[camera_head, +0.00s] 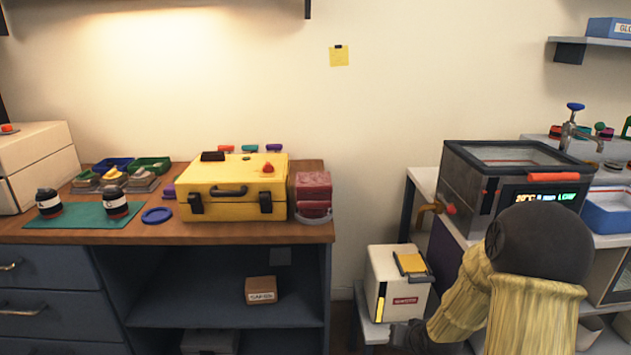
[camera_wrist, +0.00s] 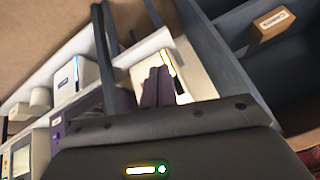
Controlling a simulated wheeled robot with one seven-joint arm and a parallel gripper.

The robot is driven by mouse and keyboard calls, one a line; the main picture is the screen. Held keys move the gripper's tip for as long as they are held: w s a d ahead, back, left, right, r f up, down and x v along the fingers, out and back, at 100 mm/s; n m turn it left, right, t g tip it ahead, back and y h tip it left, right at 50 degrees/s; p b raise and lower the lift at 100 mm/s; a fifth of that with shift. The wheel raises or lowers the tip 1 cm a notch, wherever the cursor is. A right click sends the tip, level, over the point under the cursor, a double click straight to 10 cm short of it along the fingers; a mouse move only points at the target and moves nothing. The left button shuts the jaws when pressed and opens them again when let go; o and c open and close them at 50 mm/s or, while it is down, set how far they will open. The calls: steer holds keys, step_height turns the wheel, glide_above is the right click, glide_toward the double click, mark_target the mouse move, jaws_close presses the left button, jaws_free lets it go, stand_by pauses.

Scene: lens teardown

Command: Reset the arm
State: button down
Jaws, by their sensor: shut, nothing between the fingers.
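My arm, with its yellow ribbed sleeve and dark joint, fills the lower right of the head view. My gripper (camera_wrist: 158,84) shows in the wrist view as dark fingers pressed together with nothing between them. In that view a white box with a lit yellow strip (camera_wrist: 181,75) lies just behind the fingers. In the head view the white box (camera_head: 392,290), with a yellow-topped lid and a red label, sits low beside my forearm. The fingers cannot be made out clearly in the head view.
Two dark lens-like cylinders stand on a green mat (camera_head: 85,217). A glass-topped machine (camera_head: 515,185) stands behind my arm. A small brown box (camera_head: 261,290) sits on the open shelf below.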

steer(key=s+a+r+n+g, duration=0.1)
steer(key=s+a+r, duration=0.15)
steer(key=s, duration=0.35)
steer(key=s+a+r+n+g+h+p, duration=0.1)
steer(key=s+r+g, duration=0.1)
steer(key=s+r, duration=0.25)
steer(key=s+a+r+n+g, duration=0.1)
steer(key=s+a+r, duration=0.15)
steer(key=s, duration=0.45)
step_height(320, 180, up, 30)
steer(key=p, duration=2.9)
steer(key=shift+w+d+p, duration=0.25)
steer(key=shift+w+p, duration=0.05)
steer(key=shift+w, duration=0.1)
steer(key=shift+w+d, duration=0.1)
